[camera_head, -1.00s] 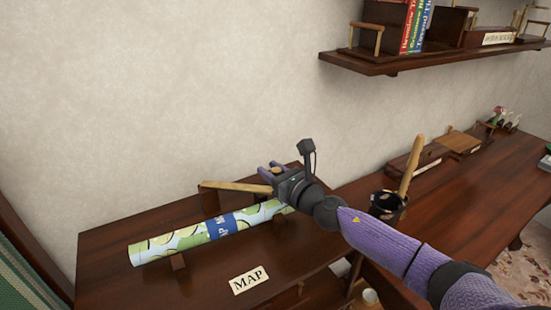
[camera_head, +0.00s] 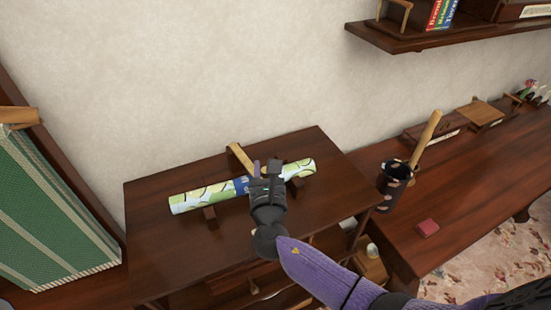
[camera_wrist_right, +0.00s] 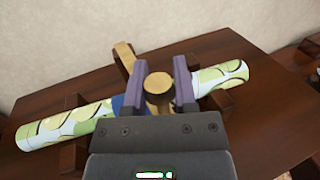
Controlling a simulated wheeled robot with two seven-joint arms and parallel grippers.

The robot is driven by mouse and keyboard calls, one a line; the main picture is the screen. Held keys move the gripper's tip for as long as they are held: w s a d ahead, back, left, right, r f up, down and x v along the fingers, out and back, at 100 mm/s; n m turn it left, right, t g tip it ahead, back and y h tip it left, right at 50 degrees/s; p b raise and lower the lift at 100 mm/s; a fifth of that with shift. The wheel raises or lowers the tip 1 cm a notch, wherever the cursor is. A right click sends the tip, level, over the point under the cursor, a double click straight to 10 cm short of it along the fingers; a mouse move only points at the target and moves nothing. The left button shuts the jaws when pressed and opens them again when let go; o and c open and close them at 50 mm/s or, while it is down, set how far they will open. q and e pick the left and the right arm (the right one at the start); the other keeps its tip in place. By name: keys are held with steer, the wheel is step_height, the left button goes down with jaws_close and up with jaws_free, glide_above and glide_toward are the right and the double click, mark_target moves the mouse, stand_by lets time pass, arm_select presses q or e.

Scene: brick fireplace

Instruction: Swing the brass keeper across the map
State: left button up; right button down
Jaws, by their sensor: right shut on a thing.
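The rolled map (camera_head: 205,198), green and white with a blue band, lies on wooden rests on the small dark table. It also shows in the right wrist view (camera_wrist_right: 60,123). The brass keeper (camera_head: 238,156) is a flat bar behind the map, pointing toward the wall; in the right wrist view its bar (camera_wrist_right: 126,57) rises behind a round brass knob (camera_wrist_right: 158,88). My right gripper (camera_head: 266,172) is over the middle of the map, its two purple fingers (camera_wrist_right: 171,80) shut on the keeper's knob. The gripper hides part of the blue band. My left gripper is in neither view.
A dark pot (camera_head: 393,185) holding a wooden stick and a small red block (camera_head: 427,228) are on the desk at right. A shelf (camera_head: 430,40) with books hangs above.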

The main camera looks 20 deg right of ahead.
steer(key=shift+s+a+f, duration=0.1)
steer(key=shift+s+a, duration=0.1)
steer(key=shift+a, duration=0.55)
steer(key=shift+c, duration=2)
jaws_free()
steer(key=v, duration=1)
steer(key=shift+p, duration=0.4)
